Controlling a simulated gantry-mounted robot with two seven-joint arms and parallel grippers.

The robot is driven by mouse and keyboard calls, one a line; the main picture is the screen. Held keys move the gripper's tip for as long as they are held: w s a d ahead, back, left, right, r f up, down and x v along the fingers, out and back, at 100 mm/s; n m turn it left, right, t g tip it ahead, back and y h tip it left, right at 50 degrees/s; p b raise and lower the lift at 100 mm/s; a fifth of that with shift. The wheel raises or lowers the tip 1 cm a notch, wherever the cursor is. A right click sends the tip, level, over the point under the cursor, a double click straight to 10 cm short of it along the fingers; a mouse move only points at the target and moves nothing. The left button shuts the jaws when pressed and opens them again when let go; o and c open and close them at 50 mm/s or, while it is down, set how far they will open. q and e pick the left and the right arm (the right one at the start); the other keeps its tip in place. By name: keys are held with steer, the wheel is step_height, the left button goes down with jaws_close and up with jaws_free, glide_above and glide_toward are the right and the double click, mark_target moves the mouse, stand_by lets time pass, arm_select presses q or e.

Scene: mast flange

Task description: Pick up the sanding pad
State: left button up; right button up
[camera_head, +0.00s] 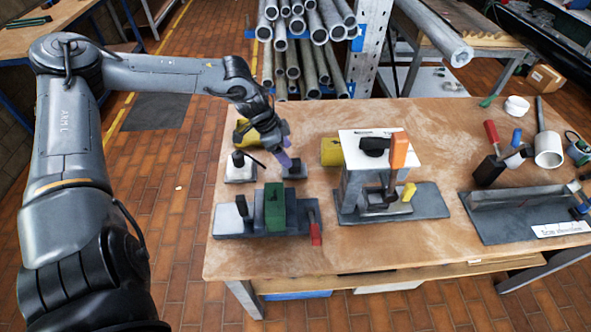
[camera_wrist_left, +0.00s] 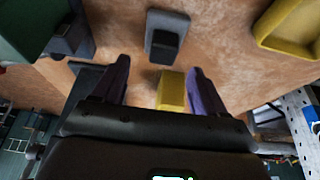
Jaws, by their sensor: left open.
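The sanding pad, as I take it, is a small grey block with a black grip on top (camera_head: 296,172), lying on the table at the left. In the left wrist view the pad (camera_wrist_left: 168,25) is at the top centre, beyond the fingertips and apart from them. My left gripper (camera_head: 286,160) is just above it, pointing down; part of the pad is hidden behind a finger. In the left wrist view the gripper (camera_wrist_left: 160,70) is open, with two purple fingers apart and nothing gripped. My right gripper is in neither view.
A fixture with a green block (camera_head: 275,207) stands nearer the front edge. A light plate with a black knob (camera_head: 239,167) is to the left, a yellow object (camera_head: 247,134) behind. A taller fixture (camera_head: 352,185) and another yellow object (camera_head: 331,152) stand to the right.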

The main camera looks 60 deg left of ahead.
mark_target(295, 162)
arm_select(q)
steer(key=shift+x, duration=0.8)
steer(key=shift+b+x, duration=1.2)
steer(key=shift+x, duration=0.45)
steer(key=shift+w+f+b, duration=0.4)
steer(key=shift+w+f, duration=0.15)
steer(key=shift+f, duration=0.3)
steer(key=c, duration=1.1)
steer(key=shift+o, duration=0.2)
steer(key=shift+r, duration=0.15)
